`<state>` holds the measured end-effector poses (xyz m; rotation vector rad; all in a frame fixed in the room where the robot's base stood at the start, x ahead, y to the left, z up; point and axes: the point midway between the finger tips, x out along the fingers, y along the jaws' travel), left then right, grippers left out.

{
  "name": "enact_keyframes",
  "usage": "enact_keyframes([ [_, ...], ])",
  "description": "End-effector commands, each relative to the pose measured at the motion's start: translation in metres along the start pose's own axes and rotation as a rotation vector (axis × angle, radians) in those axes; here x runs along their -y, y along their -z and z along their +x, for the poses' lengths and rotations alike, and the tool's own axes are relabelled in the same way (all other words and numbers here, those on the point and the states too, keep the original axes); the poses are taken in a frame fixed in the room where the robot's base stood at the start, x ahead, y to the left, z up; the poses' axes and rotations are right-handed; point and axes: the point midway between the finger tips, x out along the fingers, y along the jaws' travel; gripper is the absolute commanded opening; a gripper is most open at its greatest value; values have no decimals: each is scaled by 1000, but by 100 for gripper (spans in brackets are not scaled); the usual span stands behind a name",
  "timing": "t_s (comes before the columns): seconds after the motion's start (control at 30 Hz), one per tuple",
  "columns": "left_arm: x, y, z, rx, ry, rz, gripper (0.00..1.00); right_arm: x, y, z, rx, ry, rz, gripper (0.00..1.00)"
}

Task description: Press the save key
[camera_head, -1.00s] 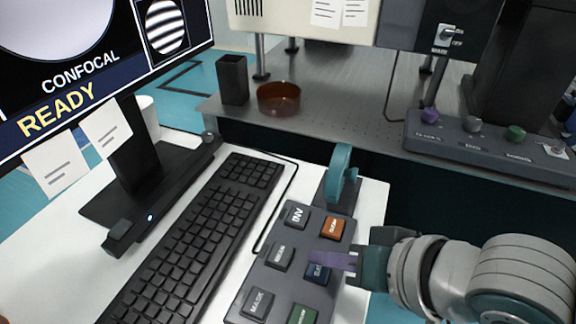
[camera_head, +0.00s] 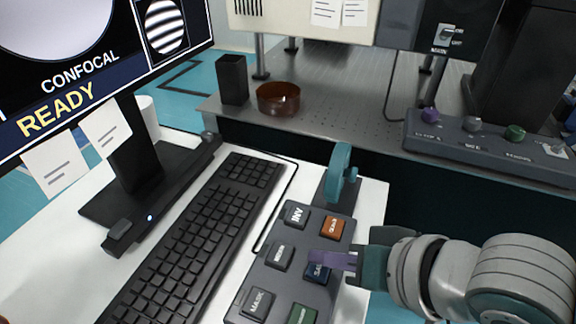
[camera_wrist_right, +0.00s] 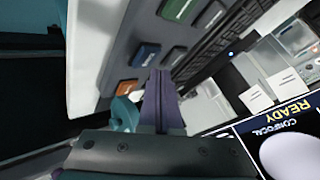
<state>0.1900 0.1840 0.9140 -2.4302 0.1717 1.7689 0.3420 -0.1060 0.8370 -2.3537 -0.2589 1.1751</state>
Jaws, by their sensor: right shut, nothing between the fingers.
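The save key is the blue key (camera_head: 318,273) on the dark grey keypad (camera_head: 262,278), its light lettering partly covered in the head view. It also shows in the right wrist view as a blue key (camera_wrist_right: 144,54), just beyond the fingertips. My right gripper (camera_head: 318,258) is shut and empty, its purple fingers reaching in from the right over the far edge of the blue key. I cannot tell whether the tips touch it. In the wrist view the shut fingers (camera_wrist_right: 158,75) point at the keypad beside the blue key. My left gripper is out of view.
An orange key (camera_head: 332,227), a green key (camera_head: 302,315) and grey keys INV (camera_head: 296,214) and MASK (camera_head: 257,303) surround it. A teal upright piece (camera_head: 341,172) stands at the keypad's far end. A black keyboard (camera_head: 205,235) lies left. The monitor (camera_head: 100,65) reads READY.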

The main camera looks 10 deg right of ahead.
Motion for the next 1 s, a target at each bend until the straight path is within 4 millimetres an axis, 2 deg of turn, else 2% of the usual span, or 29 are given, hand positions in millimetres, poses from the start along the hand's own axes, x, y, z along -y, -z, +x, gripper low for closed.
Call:
enact_keyframes([
  [1.0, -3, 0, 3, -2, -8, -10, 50, -4, -4, 6, 0, 0, 0, 0],
])
